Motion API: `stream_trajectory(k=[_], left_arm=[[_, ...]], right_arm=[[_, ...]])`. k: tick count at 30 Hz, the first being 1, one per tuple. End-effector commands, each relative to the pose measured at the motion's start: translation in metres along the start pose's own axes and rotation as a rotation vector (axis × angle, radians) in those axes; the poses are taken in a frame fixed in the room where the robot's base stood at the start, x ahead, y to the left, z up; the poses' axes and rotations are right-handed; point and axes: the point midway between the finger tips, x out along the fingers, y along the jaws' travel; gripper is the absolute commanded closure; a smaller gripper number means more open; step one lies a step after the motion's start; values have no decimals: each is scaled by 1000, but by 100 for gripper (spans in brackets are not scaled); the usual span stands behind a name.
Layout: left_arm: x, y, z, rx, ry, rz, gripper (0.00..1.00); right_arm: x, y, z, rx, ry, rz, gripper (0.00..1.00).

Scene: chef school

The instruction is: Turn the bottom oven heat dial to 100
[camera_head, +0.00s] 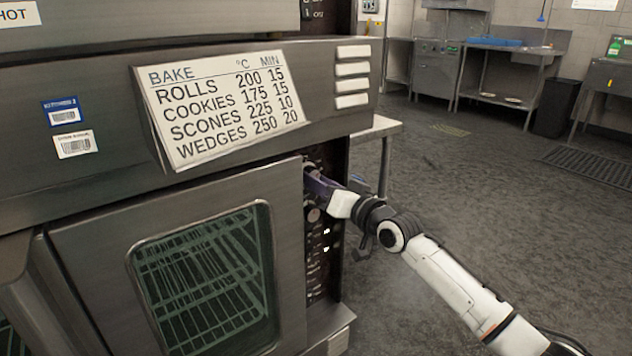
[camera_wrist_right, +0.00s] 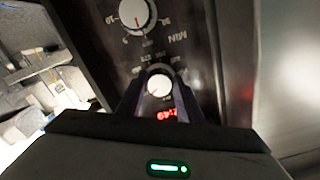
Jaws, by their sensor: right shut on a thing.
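The lower oven (camera_head: 80,250) has a narrow dark control panel (camera_head: 318,265) at the right of its glass door. My right gripper (camera_head: 309,172) reaches the upper part of this panel from the right. In the right wrist view a white-faced dial (camera_wrist_right: 159,87) sits between the fingertips of my right gripper (camera_wrist_right: 159,84), which is shut on it. The dial's scale is small and partly covered by the fingers, so its setting cannot be read. In the head view the gripper hides the dial. My left gripper is out of view.
Another dial with "MIN" lettering (camera_wrist_right: 137,13) lies close by. A bake chart (camera_head: 220,105) hangs above the door (camera_head: 90,270).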

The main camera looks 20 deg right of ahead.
Motion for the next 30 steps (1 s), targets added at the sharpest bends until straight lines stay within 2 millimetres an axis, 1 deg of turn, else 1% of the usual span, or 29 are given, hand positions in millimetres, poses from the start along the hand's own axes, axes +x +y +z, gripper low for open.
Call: stream_trajectory(k=[6, 7, 9, 10, 18, 21, 23, 25, 27, 30], left_arm=[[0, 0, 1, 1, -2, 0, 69], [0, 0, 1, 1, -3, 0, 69], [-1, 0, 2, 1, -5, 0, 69], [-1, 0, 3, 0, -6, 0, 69], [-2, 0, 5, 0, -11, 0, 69], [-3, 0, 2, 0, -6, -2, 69], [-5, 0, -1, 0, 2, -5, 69], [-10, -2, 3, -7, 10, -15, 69], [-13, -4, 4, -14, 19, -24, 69], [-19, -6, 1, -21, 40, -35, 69]], right_arm=[[0, 1, 0, 1, -1, 2, 89], [0, 1, 0, 1, -1, 2, 62], [0, 1, 0, 1, -1, 1, 50], [0, 1, 0, 1, -1, 1, 48], [0, 0, 0, 2, 0, 1, 48], [-6, 0, 0, 3, -2, 1, 48], [-12, 0, 0, 4, -2, 1, 48], [-23, 0, -1, 3, -3, 1, 48], [-36, 0, -1, 2, -4, 3, 48], [-56, 0, -1, 2, -3, 2, 48]])
